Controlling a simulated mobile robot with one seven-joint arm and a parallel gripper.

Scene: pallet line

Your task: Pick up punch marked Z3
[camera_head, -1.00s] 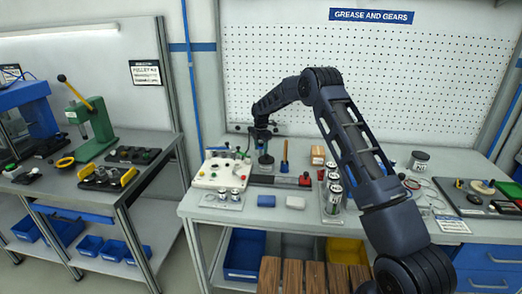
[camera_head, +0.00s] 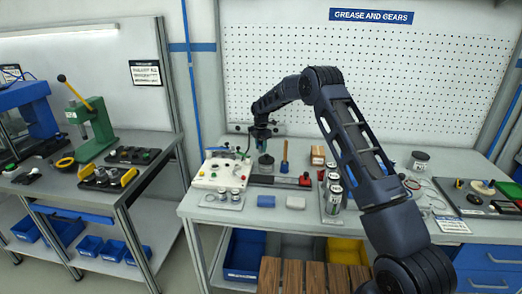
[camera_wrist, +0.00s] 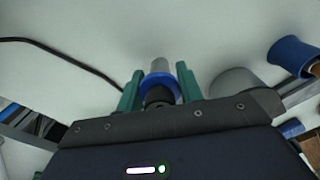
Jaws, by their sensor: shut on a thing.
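My gripper (camera_head: 262,147) is above the back of the grey workbench, just over a dark grey round container (camera_head: 266,160). In the wrist view my gripper (camera_wrist: 159,78) has its two green fingers on either side of a small punch (camera_wrist: 160,66) with a silver-grey shaft, a blue collar and a black end. The fingers are shut on it. No marking such as Z3 can be read on it. In the head view the punch is too small to make out.
A white box with knobs (camera_head: 220,171) stands left of my gripper. An upright blue-and-brown tool (camera_head: 284,158) and a red block (camera_head: 305,180) are to the right. A black cable (camera_wrist: 70,48) runs at left in the wrist view. The pegboard (camera_head: 380,85) is close behind.

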